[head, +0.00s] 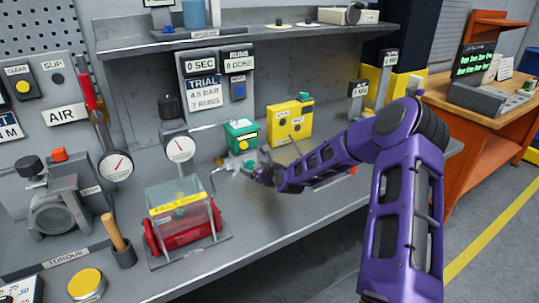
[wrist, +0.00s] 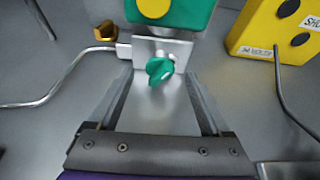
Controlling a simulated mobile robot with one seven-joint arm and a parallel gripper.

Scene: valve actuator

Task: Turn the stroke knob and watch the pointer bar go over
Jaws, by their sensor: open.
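A green winged knob (wrist: 160,70) sits on a pale metal block (wrist: 160,46) below a green housing (wrist: 180,14) in the wrist view. It appears to be the stroke knob, but no label on it is readable. In the head view the green housing (head: 241,135) stands on the bench, with a yellow mark on its front. My gripper (wrist: 159,84) is open, its fingers on either side of the knob, with gaps at both sides. In the head view my gripper (head: 258,174) is just below the housing. I cannot make out the pointer bar clearly.
A yellow box (head: 289,121) with dark buttons stands right of the housing. A thin metal tube (wrist: 62,98) runs to the block from the left, near a brass fitting (wrist: 103,31). A dark cable (wrist: 288,100) hangs at the right. A round gauge (head: 180,149) stands left.

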